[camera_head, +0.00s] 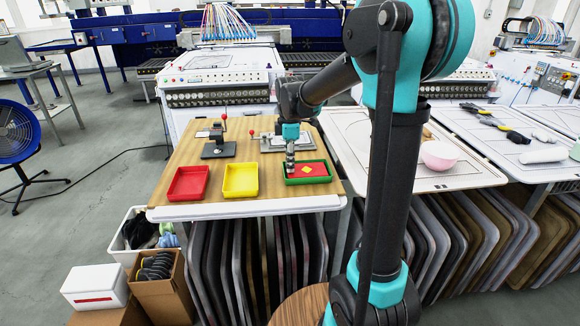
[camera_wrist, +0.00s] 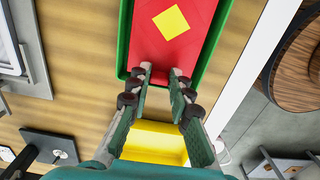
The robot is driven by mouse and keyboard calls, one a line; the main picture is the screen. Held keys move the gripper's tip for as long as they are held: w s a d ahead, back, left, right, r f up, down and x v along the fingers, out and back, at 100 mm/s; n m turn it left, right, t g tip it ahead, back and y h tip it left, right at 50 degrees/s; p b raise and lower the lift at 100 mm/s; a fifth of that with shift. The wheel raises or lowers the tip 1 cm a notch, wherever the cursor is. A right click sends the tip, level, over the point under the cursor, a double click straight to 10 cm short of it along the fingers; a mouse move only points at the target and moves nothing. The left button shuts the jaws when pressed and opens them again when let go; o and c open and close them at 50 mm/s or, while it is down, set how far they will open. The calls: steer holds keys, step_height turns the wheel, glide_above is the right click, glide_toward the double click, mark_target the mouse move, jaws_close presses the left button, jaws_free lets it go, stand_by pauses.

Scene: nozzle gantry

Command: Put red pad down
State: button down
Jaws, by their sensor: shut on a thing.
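The red pad (camera_head: 312,169) has a yellow diamond on its face and lies within the outline of the green tray (camera_head: 308,181) at the right of the wooden board. In the wrist view the pad (camera_wrist: 150,48) fills most of the green tray (camera_wrist: 124,40). My gripper (camera_head: 290,168) points down at the left end of the pad. In the wrist view its fingertips (camera_wrist: 163,73) are shut on the near end of the pad, at the tray's end wall. Whether the pad touches the tray floor is hidden.
A yellow tray (camera_head: 240,180) and a red tray (camera_head: 188,183) stand in a row left of the green tray. Black and metal fixtures (camera_head: 218,147) stand behind them. The board's front is clear. A pink bowl (camera_head: 439,154) sits on the table to the right.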

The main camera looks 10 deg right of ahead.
steer(key=shift+f, duration=0.75)
steer(key=shift+f, duration=0.1)
steer(key=c, duration=1.4)
jaws_free()
steer(key=shift+o, duration=0.2)
step_height(320, 180, up, 12)
